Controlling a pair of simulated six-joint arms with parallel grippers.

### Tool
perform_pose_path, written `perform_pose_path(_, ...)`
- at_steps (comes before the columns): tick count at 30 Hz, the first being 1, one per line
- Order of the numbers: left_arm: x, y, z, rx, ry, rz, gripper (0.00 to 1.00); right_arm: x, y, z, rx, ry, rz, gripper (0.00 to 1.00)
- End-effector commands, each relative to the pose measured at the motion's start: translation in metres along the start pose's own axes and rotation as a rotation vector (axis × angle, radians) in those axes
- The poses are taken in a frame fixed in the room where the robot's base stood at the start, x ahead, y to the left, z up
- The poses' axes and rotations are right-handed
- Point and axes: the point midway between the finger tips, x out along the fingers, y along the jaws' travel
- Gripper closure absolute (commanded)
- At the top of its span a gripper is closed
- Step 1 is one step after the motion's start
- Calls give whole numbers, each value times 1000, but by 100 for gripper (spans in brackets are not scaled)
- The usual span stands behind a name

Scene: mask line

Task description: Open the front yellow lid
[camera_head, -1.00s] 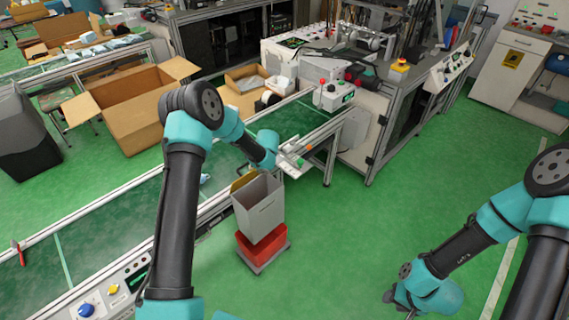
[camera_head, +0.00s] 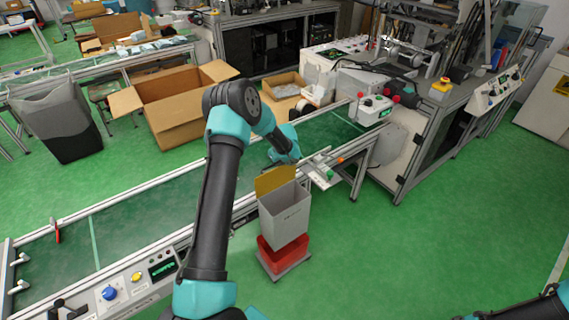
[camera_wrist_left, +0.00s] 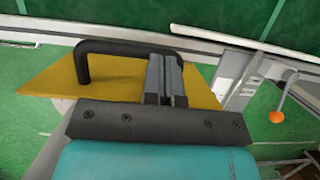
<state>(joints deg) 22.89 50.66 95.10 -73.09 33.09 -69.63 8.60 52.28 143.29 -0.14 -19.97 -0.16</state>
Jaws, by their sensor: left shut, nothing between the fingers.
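The yellow lid (camera_head: 275,179) stands tilted up at the back of the open top of a light grey bin (camera_head: 285,212). In the left wrist view the lid (camera_wrist_left: 55,82) is a yellow plate with a black bar handle (camera_wrist_left: 82,62). My left gripper (camera_wrist_left: 166,60) is shut and empty, at the right part of the handle and partly covering it. Whether it touches the handle or lid I cannot tell. In the head view its fingers are hidden around the lid, below the teal wrist. My right gripper is out of view; only part of that arm shows at bottom right.
The bin stands on a red base (camera_head: 283,254) beside the conveyor (camera_head: 185,190). An orange-tipped lever (camera_wrist_left: 276,116) is right of my left gripper in the wrist view. A cardboard box (camera_head: 185,100) stands behind the conveyor. The green floor right of the bin is clear.

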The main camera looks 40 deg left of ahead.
Motion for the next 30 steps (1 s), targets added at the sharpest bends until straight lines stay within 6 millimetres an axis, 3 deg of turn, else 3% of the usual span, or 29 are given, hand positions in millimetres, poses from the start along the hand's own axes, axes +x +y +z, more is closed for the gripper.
perform_pose_path(7, 6, 5, 12, -7, -1, 2, 100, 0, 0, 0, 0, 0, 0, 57)
perform_pose_path(22, 7, 6, 13, -7, -1, 2, 100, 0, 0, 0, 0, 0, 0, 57)
perform_pose_path(30, -12, 6, 18, -9, -3, 0, 100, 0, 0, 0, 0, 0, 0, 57)
